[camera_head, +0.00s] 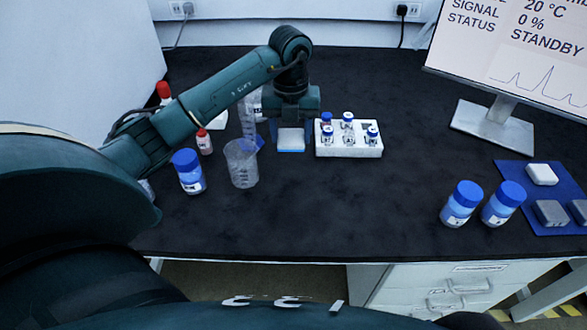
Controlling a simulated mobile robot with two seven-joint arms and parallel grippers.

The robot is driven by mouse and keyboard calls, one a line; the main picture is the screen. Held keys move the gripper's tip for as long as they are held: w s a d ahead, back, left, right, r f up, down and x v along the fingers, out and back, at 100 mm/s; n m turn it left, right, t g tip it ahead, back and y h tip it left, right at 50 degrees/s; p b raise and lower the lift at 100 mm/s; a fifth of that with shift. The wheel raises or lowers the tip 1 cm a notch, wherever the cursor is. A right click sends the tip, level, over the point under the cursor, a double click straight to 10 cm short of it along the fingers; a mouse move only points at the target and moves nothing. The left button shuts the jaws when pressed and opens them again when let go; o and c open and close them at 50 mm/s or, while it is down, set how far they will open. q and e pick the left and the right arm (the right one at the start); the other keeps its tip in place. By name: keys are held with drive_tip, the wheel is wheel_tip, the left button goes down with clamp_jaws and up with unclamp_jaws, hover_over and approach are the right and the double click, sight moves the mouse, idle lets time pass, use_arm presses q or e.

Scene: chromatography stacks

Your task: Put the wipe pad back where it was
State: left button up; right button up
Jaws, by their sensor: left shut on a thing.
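The wipe pad (291,140) is a small white block with a light blue lower edge. It is at the back middle of the dark bench, just left of the white vial rack (350,151). My left gripper (291,128) points down over it and is shut on it, one finger on each side. I cannot tell whether the pad touches the bench or hangs just above it. My right gripper is not in view.
A clear beaker (241,165), a tall clear cylinder (249,119) and a blue-capped bottle (188,172) stand left of the pad. Two blue-capped bottles stand at right, beside a blue mat (546,220) with blocks. A monitor (493,127) is behind. The front middle is clear.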

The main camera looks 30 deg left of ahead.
sight(291, 169)
use_arm(q)
wheel_tip(291, 169, down, 8)
drive_tip(key=shift+f, duration=0.15)
idle(0.3)
drive_tip(key=o, duration=0.9)
drive_tip(key=shift+f, duration=0.15)
drive_tip(key=shift+o, duration=0.2)
wheel_tip(291, 169, up, 12)
drive_tip(key=shift+r, duration=0.2)
